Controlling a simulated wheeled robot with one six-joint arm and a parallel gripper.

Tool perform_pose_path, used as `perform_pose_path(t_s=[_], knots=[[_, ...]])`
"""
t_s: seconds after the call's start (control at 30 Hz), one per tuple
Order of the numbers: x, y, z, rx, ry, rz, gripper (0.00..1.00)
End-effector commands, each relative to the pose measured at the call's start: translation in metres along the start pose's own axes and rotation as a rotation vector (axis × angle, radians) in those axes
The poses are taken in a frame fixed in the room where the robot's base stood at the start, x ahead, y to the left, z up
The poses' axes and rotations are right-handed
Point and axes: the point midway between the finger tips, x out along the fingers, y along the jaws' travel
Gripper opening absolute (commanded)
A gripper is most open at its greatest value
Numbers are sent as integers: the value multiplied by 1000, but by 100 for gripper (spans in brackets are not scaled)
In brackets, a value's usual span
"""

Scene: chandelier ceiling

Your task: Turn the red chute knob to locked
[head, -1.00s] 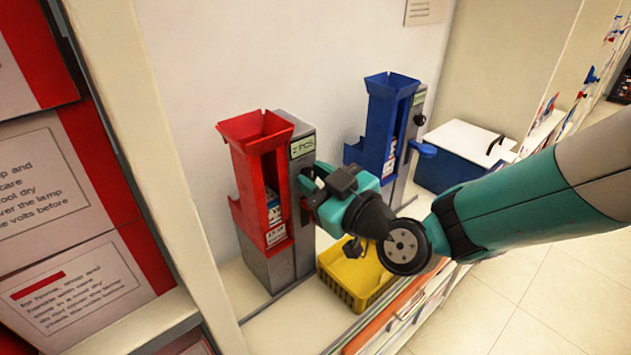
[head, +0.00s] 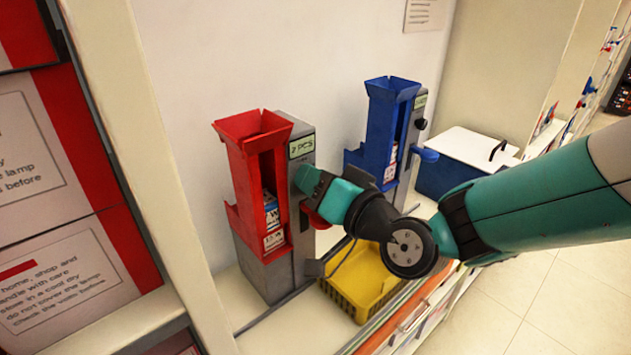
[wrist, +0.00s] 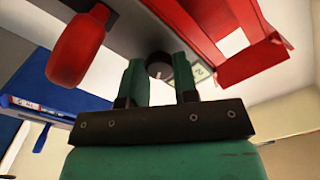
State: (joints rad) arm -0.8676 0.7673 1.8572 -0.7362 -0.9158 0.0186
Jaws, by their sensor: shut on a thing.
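The red chute (head: 243,165) stands against the wall on a grey housing with a "2 PCS" display (head: 301,147). It also shows at the upper right of the wrist view (wrist: 235,62). My gripper (head: 309,181) is at the housing's right face, below the display. In the wrist view, my gripper's two green fingers (wrist: 159,75) are closed on the black round knob (wrist: 158,66), one on each side. A pale mark shows on the knob's face. In the head view the gripper hides the knob. The locked mark cannot be made out.
A red lever (wrist: 80,46) sits close beside the fingers. A blue chute (head: 379,125) stands to the right with its own knob and lever. A yellow tray (head: 357,283) lies below my wrist. A blue box with a white lid (head: 463,150) is farther right.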

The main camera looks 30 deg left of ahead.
Motion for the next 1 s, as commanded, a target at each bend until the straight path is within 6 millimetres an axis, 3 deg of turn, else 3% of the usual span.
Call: perform_pose_path(t_s=[0.5, 1.0], knots=[[0, 0, -1, 408, 1, 0, 4], [0, 1, -1, 535, 2, 0, 4]])
